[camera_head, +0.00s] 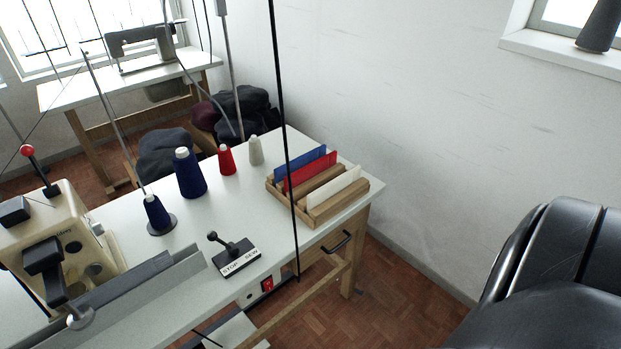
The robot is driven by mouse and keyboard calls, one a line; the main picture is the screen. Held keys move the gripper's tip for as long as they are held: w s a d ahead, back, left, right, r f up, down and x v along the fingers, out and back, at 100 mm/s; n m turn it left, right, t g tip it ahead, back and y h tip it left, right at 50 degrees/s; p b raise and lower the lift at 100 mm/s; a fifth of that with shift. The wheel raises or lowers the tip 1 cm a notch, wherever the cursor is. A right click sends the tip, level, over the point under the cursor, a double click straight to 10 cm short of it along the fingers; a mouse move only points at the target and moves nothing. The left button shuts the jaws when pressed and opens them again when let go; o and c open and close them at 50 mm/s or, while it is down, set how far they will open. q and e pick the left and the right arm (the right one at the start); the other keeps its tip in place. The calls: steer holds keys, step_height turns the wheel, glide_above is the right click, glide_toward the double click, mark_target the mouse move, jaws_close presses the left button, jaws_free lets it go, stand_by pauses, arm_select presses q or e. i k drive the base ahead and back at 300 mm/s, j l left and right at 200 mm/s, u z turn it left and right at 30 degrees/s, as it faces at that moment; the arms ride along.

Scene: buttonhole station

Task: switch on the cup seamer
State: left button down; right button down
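A cream sewing machine (70,235) stands at the left of the white table; I cannot tell whether it is the cup seamer. A black lever (222,243) on a small base labelled STOP and SEW sits near the table's front edge. Its knob leans left, to the STOP side. A red rocker switch (267,284) is on a pale box under the front edge, below and right of the lever; its position is too small to tell. Neither gripper is in view. A large black glossy shape fills the lower right, probably part of my arm.
Blue, red and white thread cones (189,173) stand behind the lever. A wooden rack (318,200) with coloured cards is at the right end of the table. A thin black pole (284,130) crosses in front of the table. Floor (400,290) is clear at right.

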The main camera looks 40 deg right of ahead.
mark_target(269, 285)
steer(key=k+l+z, duration=0.25)
steer(key=l+z, duration=0.25)
steer(key=i+l+u, duration=0.25)
steer(key=i, duration=0.15)
steer(key=i+l+u, duration=0.25)
steer(key=k+l, duration=0.1)
steer(key=k, duration=0.15)
